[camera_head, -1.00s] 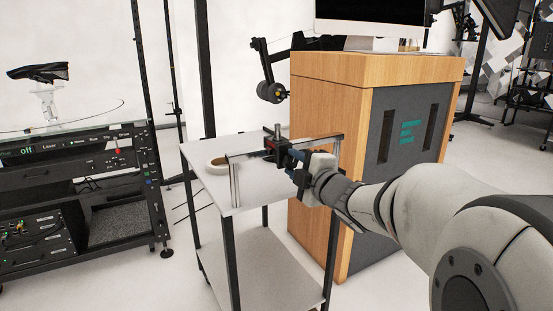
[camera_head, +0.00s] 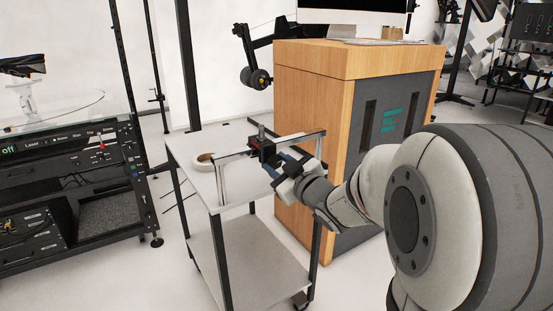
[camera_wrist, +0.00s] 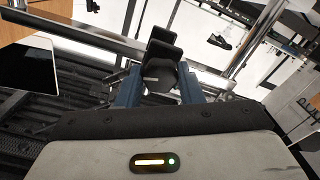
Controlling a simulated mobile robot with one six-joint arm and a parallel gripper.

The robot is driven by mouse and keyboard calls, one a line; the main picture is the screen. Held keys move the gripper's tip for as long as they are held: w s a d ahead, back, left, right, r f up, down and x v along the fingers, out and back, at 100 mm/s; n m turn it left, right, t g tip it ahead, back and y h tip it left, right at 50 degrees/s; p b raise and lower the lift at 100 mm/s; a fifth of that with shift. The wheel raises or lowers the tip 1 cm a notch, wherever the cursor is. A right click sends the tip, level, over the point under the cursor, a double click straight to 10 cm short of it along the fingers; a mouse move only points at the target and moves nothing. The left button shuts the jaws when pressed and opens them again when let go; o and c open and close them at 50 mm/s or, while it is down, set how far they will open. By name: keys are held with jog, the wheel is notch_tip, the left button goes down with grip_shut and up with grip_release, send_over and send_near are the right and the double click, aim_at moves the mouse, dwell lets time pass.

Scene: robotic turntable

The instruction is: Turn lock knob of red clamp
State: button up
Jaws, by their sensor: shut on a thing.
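The red clamp (camera_head: 265,149) shows as a small red and dark block on a metal bar frame (camera_head: 222,184) that stands on the white cart. A thin post sticks up from the clamp. My gripper (camera_head: 274,163) is at the clamp's near right side, touching it or nearly so. In the wrist view, my blue fingers (camera_wrist: 160,78) close in around a dark part that looks like the lock knob, directly in front of the palm. The fingers and the dark part overlap, so the exact contact and the knob's turn angle are hidden. The clamp's red body is not clear there.
The white cart top (camera_head: 190,142) carries a tape roll (camera_head: 202,160) left of the frame. A wooden cabinet (camera_head: 310,110) stands close behind and right of the cart. A black equipment rack (camera_head: 80,160) stands at the left. Open floor lies between rack and cart.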

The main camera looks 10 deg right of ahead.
jog(key=m+p, duration=0.1)
jog(key=m, duration=0.1)
jog(key=m+p, duration=0.2)
jog(key=m, duration=0.1)
jog(key=shift+a+r+m, duration=0.1)
jog(key=shift+r+m, duration=0.2)
jog(key=m+p, duration=0.2)
jog(key=m, duration=0.2)
jog(key=shift+p, duration=0.35)
jog(key=m+p, duration=0.2)
jog(key=m, duration=0.3)
jog(key=m+p, duration=0.2)
jog(key=m, duration=0.2)
jog(key=shift+f, duration=0.1)
jog(key=o, duration=0.7)
jog(key=shift+a, duration=0.1)
jog(key=o, duration=0.3)
jog(key=shift+w+f, duration=0.1)
jog(key=shift+f, duration=0.05)
jog(key=shift+m, duration=0.3)
